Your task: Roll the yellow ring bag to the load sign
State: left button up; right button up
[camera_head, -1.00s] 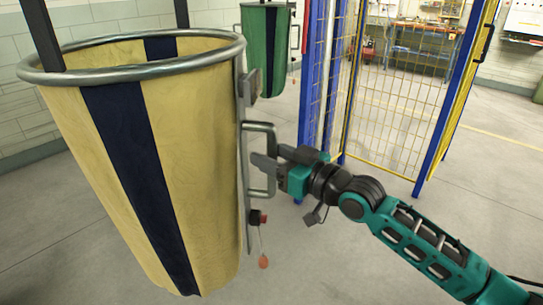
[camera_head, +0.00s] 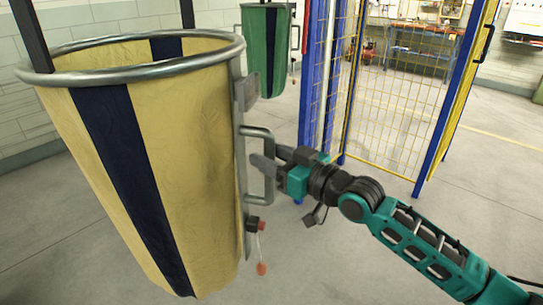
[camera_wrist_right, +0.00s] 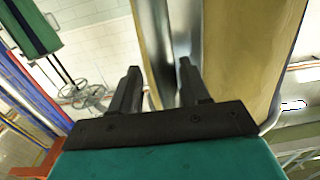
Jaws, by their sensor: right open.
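The yellow ring bag (camera_head: 200,160) hangs large at the left of the head view, with dark blue stripes and a grey metal ring (camera_head: 140,74) around its open top. A D-shaped metal handle (camera_head: 257,131) sits on a plate on its right side. My right gripper (camera_head: 264,163) is open at this handle, its fingers reaching to the upright bar. In the wrist view, the two fingers (camera_wrist_right: 158,82) stand apart before the metal plate and yellow cloth; whether the bar lies between them is unclear. No load sign can be made out. My left gripper is out of view.
A green bag (camera_head: 268,45) hangs farther back. A blue-framed yellow mesh fence (camera_head: 395,100) stands behind my right arm. A red-and-black box with an orange pull tag (camera_head: 262,268) hangs below the handle. The grey floor around is clear.

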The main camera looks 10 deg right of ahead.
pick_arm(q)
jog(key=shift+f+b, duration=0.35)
pick_arm(e)
jog(key=v, duration=1.3)
